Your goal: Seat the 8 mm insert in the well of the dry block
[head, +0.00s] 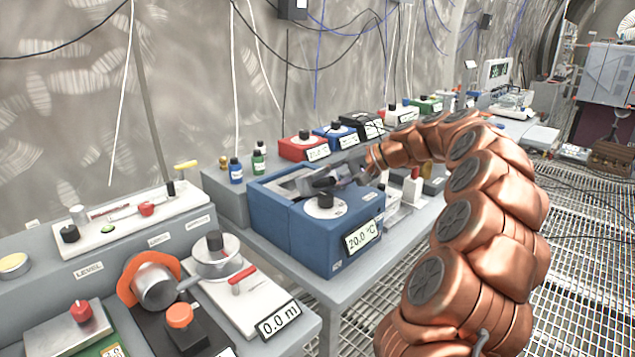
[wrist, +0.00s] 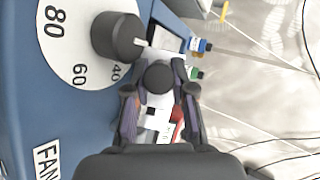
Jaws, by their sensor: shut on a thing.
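The blue dry block (head: 312,232) stands on the grey bench in the head view, its display reading 20.0 °C. A white dial with a black knob (head: 325,201) is on its top; the dial also fills the upper left of the wrist view (wrist: 72,38). My gripper (head: 338,180) is over the block's top, behind the dial. In the wrist view my gripper (wrist: 160,84) is shut around a round black knob (wrist: 158,76), which I take to be the insert's handle. The insert's body and the well are largely hidden, so I cannot tell how deep it sits.
Red (head: 303,147) and blue (head: 336,136) boxes line the bench beyond. Grated floor (head: 585,270) is open at right.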

